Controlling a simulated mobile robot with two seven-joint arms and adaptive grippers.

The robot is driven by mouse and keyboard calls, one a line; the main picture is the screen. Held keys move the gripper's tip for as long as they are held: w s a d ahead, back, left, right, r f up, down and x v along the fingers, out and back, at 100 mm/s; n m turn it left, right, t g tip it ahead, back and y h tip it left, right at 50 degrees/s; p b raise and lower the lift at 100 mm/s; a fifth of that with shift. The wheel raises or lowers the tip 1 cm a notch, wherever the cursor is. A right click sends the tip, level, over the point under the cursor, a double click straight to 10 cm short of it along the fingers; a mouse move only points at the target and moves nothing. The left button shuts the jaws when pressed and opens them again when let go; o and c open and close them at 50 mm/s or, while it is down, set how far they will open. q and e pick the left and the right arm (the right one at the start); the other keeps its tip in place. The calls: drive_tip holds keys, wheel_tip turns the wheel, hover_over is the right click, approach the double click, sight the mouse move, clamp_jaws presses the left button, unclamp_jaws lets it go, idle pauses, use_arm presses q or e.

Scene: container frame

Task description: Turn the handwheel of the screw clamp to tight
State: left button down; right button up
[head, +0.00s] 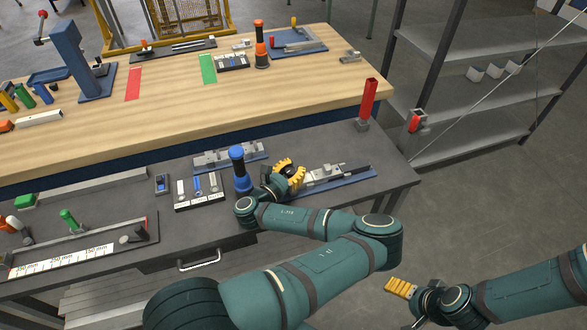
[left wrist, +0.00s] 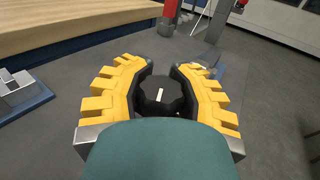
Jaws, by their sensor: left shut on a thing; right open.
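The screw clamp (head: 326,174) is a grey device on a blue base plate, near the right end of the dark front bench. My left gripper (head: 289,172) is at the clamp's left end. In the left wrist view its yellow fingers (left wrist: 162,72) are closed around a dark round handwheel (left wrist: 160,94) with a short white mark on its face. The mark runs nearly straight up the picture. The gripper hides the handwheel in the head view. My right gripper (head: 403,288) is open and empty, away from the bench at the lower right.
A blue-topped cylinder (head: 239,168) stands close to the left of my left gripper. A tray of small parts (head: 199,194) lies further left. A red post (head: 368,98) stands behind the clamp. A grey shelf rack (head: 480,108) is at the right; the floor before it is clear.

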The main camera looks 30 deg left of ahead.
use_arm(q)
drive_tip(key=shift+s+f+m+h, duration=0.15)
drive_tip(key=shift+f+m+h, duration=0.1)
drive_tip(key=shift+m+h, duration=0.25)
drive_tip(key=c, duration=0.5)
unclamp_jaws()
drive_tip(key=shift+r, duration=0.1)
drive_tip(key=shift+c, duration=0.2)
drive_tip(key=shift+r, duration=0.1)
drive_tip(key=shift+r, duration=0.1)
drive_tip(key=shift+r, duration=0.35)
wheel_tip(320, 180, up, 9)
drive_tip(key=shift+r, duration=0.1)
